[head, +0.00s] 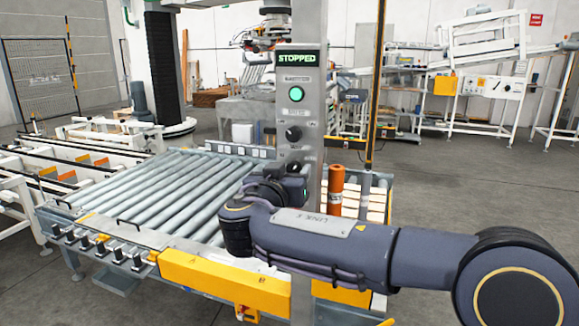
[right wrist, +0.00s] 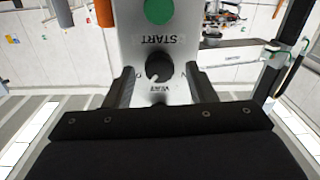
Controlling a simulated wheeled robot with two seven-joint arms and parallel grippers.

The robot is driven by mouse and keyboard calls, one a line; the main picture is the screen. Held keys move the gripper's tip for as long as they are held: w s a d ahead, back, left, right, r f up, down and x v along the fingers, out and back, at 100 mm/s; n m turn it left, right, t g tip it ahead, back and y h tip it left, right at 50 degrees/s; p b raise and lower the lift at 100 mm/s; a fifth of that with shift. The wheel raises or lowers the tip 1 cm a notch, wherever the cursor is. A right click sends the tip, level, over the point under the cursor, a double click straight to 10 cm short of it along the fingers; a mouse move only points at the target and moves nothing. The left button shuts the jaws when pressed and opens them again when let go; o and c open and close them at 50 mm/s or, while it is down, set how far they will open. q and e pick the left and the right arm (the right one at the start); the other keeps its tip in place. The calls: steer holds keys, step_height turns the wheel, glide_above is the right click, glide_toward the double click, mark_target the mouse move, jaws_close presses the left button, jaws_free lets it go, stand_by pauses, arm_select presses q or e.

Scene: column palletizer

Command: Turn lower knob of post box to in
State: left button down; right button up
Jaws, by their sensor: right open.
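The grey post box (head: 313,90) stands upright in the middle of the head view, with a lit "STOPPED" sign and a green button. Its upper knob (head: 293,133) is dark and round. The lower knob (head: 295,168) is just above my right gripper (head: 285,187), which partly covers that area. In the right wrist view, my open right gripper (right wrist: 160,82) has its two fingers apart on either side of a black knob (right wrist: 158,69) with a white pointer mark, below the START label. I cannot tell whether the fingers touch the post box. My left gripper is not in view.
A roller conveyor (head: 150,200) lies left of the post, with a yellow guard (head: 225,285) along its front. An orange cylinder (head: 336,187) stands right of the post, close to my right arm. Open floor (head: 460,190) lies to the right.

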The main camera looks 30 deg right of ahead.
steer(key=shift+w+d, duration=0.3)
steer(key=shift+d, duration=0.1)
steer(key=shift+c, duration=0.3)
